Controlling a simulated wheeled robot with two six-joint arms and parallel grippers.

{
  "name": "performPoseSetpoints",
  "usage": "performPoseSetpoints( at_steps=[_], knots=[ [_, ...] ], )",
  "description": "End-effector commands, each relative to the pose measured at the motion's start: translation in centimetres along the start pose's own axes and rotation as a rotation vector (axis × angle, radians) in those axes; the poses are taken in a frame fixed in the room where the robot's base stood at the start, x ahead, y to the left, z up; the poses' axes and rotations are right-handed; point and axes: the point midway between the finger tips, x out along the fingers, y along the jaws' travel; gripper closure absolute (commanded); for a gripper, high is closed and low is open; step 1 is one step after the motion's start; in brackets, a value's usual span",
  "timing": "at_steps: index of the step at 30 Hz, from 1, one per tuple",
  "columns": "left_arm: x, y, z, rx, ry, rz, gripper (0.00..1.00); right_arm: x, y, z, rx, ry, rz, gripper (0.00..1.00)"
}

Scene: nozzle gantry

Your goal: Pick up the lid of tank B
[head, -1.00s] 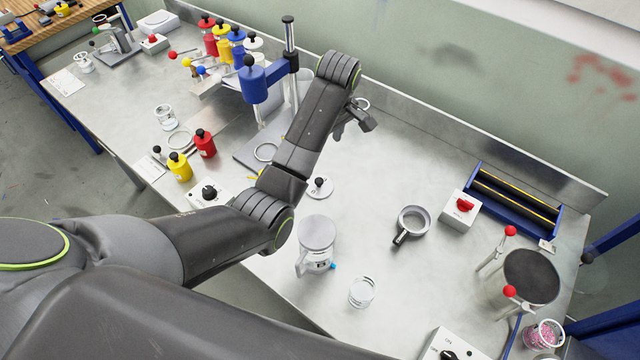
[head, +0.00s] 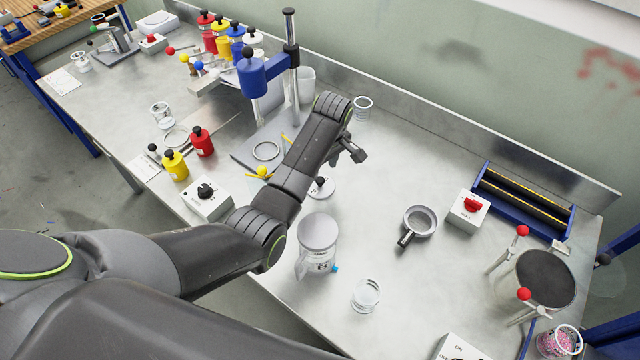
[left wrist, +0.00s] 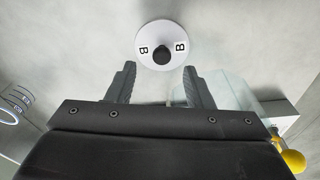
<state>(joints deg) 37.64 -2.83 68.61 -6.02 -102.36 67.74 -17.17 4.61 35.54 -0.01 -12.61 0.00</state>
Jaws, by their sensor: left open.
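The lid of tank B is a white disc with a black knob and two "B" marks. In the left wrist view the lid (left wrist: 176,62) is just beyond the fingertips, its knob centred between them. In the head view the lid (head: 323,194) shows beside my left forearm, which borders it. My left gripper (head: 350,155) is open and empty; its two fingers (left wrist: 160,82) are apart and short of the knob in the wrist view. A clear glass edge (left wrist: 238,92) shows right of the fingers; I cannot tell if it is tank B. My right gripper is not in view.
A glass jug with a grey top (head: 317,235) and a glass beaker (head: 366,294) stand nearer. A blue press on a post (head: 291,60) stands behind my arm. A yellow ball knob (head: 262,171) is left of my forearm. Bench around the strainer (head: 421,221) is fairly clear.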

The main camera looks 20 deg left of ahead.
Motion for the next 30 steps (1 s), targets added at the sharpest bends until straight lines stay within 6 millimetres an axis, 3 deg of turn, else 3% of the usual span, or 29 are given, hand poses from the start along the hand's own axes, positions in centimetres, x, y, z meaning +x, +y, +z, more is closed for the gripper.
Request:
performPoseSetpoints(
  at_steps=[7, 12, 21, 30],
  knots=[
    [2.7, -0.4, -0.3, 0.000, -0.001, -0.004, 0.53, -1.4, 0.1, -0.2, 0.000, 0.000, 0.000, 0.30],
    [4.6, -0.3, -0.3, 0.000, 0.000, -0.002, 0.53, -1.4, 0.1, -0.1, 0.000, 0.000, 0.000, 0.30],
    [5.1, -0.3, -0.3, -0.001, 0.000, 0.000, 0.53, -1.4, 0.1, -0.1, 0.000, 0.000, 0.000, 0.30],
    [5.1, -0.3, -0.2, 0.000, 0.000, 0.000, 0.90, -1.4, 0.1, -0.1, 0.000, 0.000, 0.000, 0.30]
  ],
)
